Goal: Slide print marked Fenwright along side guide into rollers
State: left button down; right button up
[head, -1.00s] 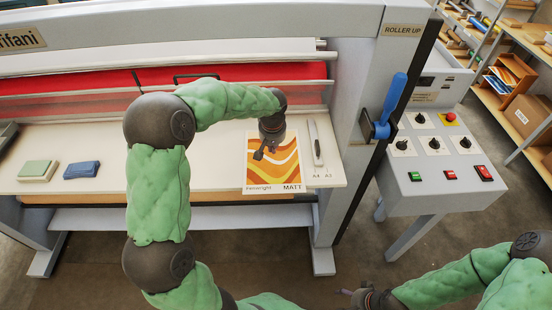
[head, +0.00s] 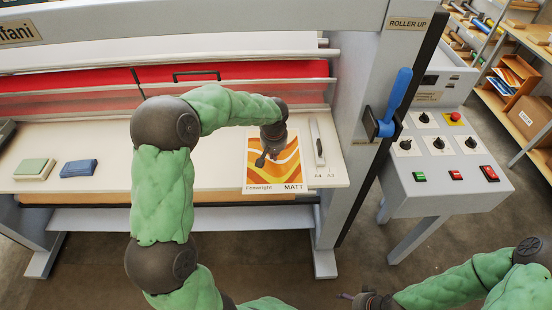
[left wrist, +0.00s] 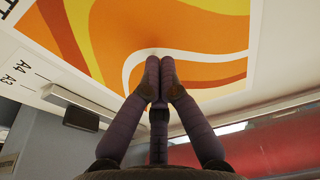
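The print marked Fenwright (head: 285,178), with orange, yellow and white waves, lies flat on the white feed table at the right, its near edge at the table's front edge. It fills the upper left wrist view (left wrist: 200,45). The side guide (head: 317,142), a slim light bar, stands just right of the print; a narrow gap shows between them. My left gripper (head: 262,160) is over the print, its fingertips together and at or on its surface (left wrist: 160,68). The red rollers (head: 230,74) lie behind the table. My right gripper (head: 350,297) is partly visible at the bottom; its fingers are unclear.
A green block (head: 34,169) and a blue block (head: 79,167) lie on the table (head: 120,188) at left. A blue roller lever (head: 396,100) is on the right frame, beside a control box (head: 445,185). Table marks A4 and A3 sit below the guide.

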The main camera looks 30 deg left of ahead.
aim_at(286, 152)
pick_arm(q)
jog(key=shift+f+b, duration=0.6)
jog(key=shift+f, duration=0.2)
jog(key=shift+s+d+f+b, duration=0.1)
jog(key=shift+s+f+b, duration=0.1)
jog(key=shift+f+b, duration=0.15)
dwell(1.6)
jog(key=shift+d, duration=0.1)
jog(key=shift+w+d, duration=0.25)
jog(key=shift+d, duration=0.15)
jog(key=shift+w+d+b, duration=0.15)
jog(key=shift+w+d, duration=0.25)
jog(key=shift+d, duration=0.25)
jog(key=shift+w+d+b, duration=0.15)
jog(key=shift+w+d, duration=0.25)
jog(key=shift+d, duration=0.2)
jog(key=shift+w+d+r, duration=0.1)
jog(key=shift+w+r, duration=0.05)
jog(key=shift+w+r, duration=0.1)
jog(key=shift+w, duration=0.15)
jog(key=shift+w+a+r+p, duration=0.15)
jog(key=shift+w+a, duration=0.2)
jog(key=shift+w, duration=0.2)
jog(key=shift+w+a+f+p, duration=0.15)
jog(key=shift+w+a, duration=0.2)
jog(key=shift+w, duration=0.2)
jog(key=shift+w+a+r+p, duration=0.15)
jog(key=shift+w+a, duration=0.2)
jog(key=shift+w, duration=0.2)
